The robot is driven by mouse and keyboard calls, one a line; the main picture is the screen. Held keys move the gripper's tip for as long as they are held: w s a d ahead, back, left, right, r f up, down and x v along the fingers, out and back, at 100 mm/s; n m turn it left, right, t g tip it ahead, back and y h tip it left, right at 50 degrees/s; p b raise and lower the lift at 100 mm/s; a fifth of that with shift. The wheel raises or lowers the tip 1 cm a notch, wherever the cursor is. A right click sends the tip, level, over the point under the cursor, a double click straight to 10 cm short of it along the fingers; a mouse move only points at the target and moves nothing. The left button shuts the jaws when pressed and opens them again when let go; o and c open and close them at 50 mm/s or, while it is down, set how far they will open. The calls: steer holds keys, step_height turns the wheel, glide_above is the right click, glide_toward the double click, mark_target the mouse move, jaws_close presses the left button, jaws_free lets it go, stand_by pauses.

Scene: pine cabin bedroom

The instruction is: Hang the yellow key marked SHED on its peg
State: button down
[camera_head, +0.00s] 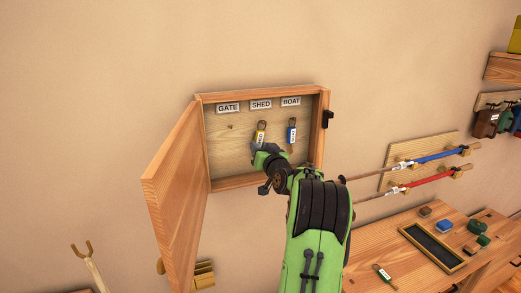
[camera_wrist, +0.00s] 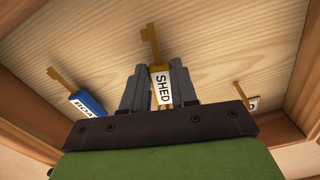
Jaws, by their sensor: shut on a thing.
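The yellow key marked SHED (camera_head: 260,134) is under the SHED label (camera_head: 261,104) inside the open wall cabinet. My gripper (camera_head: 266,149) is shut on it from below; in the wrist view the key's yellow tag (camera_wrist: 162,86) sits between the two fingers, and its brass end (camera_wrist: 151,42) sticks out past them. The key is close to the back board. Whether it touches or sits on its peg cannot be told, as the peg is hidden. A blue key marked BOAT (camera_head: 292,131) hangs under the BOAT label (camera_head: 291,101). The peg under GATE (camera_head: 231,127) is bare.
The cabinet door (camera_head: 177,195) stands open at the left; the cabinet's right side wall (camera_head: 319,130) is near my wrist. Rods with blue and red grips (camera_head: 432,156) hang at the right. A green-tagged key (camera_head: 384,274) lies on the bench (camera_head: 375,245) below.

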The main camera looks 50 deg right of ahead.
steer(key=c, duration=0.8)
jaws_free()
steer(key=b+v, duration=0.6)
steer(key=v, duration=0.9)
steer(key=shift+s+a, duration=0.2)
steer(key=shift+s, duration=0.15)
